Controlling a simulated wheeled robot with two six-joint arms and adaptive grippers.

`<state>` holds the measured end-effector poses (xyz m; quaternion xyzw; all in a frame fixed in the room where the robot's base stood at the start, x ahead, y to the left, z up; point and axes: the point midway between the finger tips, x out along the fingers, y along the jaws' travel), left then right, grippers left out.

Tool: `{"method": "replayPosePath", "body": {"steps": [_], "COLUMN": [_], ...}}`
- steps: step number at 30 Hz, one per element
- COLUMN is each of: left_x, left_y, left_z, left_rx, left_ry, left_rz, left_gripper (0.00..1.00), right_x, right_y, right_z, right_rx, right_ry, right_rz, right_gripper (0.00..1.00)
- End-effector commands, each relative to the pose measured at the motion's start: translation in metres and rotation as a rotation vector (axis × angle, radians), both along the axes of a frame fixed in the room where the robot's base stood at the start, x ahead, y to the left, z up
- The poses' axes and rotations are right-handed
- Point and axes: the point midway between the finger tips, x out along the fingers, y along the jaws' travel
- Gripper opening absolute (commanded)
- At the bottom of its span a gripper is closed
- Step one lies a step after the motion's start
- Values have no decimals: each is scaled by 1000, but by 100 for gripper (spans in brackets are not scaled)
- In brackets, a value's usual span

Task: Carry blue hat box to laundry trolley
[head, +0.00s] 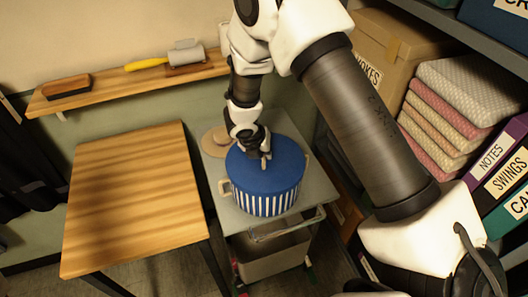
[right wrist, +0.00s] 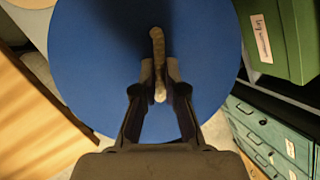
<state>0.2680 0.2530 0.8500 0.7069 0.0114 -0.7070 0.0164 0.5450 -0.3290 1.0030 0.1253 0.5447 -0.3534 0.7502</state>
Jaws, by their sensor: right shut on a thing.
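The blue hat box (head: 285,170) has a blue lid and blue-and-white striped sides. It is upright over the grey top (head: 322,190) of a small trolley-like stand; whether it rests there or hangs just above, I cannot tell. My right gripper (head: 264,155) points down at the lid's middle and is shut on the tan strap handle. In the right wrist view the blue lid (right wrist: 95,60) fills the middle, with the handle between the fingertips (right wrist: 159,80). The stand has a front rail and a pale bin (head: 272,262) below; I cannot tell whether it is the laundry trolley. My left gripper is out of view.
A bare wooden table (head: 130,200) stands left of the stand. A wall shelf (head: 130,84) holds a brush (head: 66,87) and a yellow-handled tool (head: 146,65). On the right, shelving holds a cardboard box (head: 385,45), folded cloths (head: 450,95) and binders (head: 505,180), close to my right arm.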

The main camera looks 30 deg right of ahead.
Motion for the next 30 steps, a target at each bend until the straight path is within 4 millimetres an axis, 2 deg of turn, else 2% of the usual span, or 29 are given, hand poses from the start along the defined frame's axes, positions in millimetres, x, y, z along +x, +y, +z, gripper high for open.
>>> {"method": "replayPosePath", "body": {"steps": [9,10,12,18,19,21,30], "left_x": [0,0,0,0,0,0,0], "left_y": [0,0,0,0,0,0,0], "left_z": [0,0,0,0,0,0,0], "left_rx": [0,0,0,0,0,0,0], "left_ry": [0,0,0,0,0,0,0], "left_rz": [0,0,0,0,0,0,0], "left_gripper": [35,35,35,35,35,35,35], "right_x": [0,0,0,0,0,0,0], "right_y": [0,0,0,0,0,0,0], "right_z": [0,0,0,0,0,0,0], "right_rx": [0,0,0,0,0,0,0], "right_ry": [0,0,0,0,0,0,0], "right_rz": [0,0,0,0,0,0,0], "right_gripper": [0,20,39,39,43,64,64]}}
